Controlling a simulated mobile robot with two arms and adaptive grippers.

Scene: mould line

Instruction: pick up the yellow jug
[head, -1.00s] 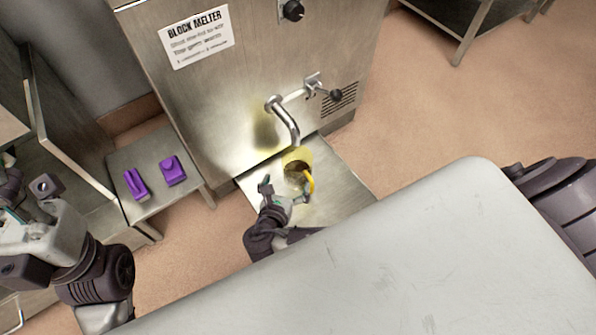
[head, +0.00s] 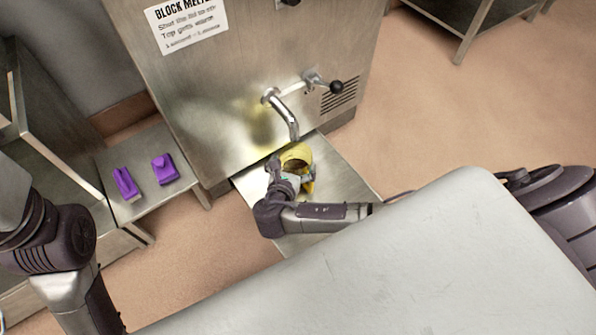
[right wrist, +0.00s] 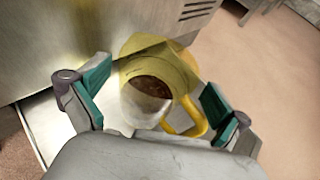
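The yellow jug (head: 298,153), partly see-through, stands under the spout of the block melter on a metal shelf. In the right wrist view the jug (right wrist: 150,75) holds something dark brown, and its yellow handle points to the lower right. My right gripper (head: 293,180) is at the jug's near side and hides part of it. In the wrist view its two teal-padded fingers (right wrist: 157,100) are spread wide, one on each side of the jug, with gaps visible. My left arm shows at the left, but its gripper is out of view.
The steel block melter (head: 210,90) stands behind the jug, with a bent spout (head: 284,113) above it and a black-knobbed lever (head: 325,84). The metal shelf (head: 345,185) is bare to the right. Two purple pieces (head: 164,169) lie on a low side table (head: 155,205).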

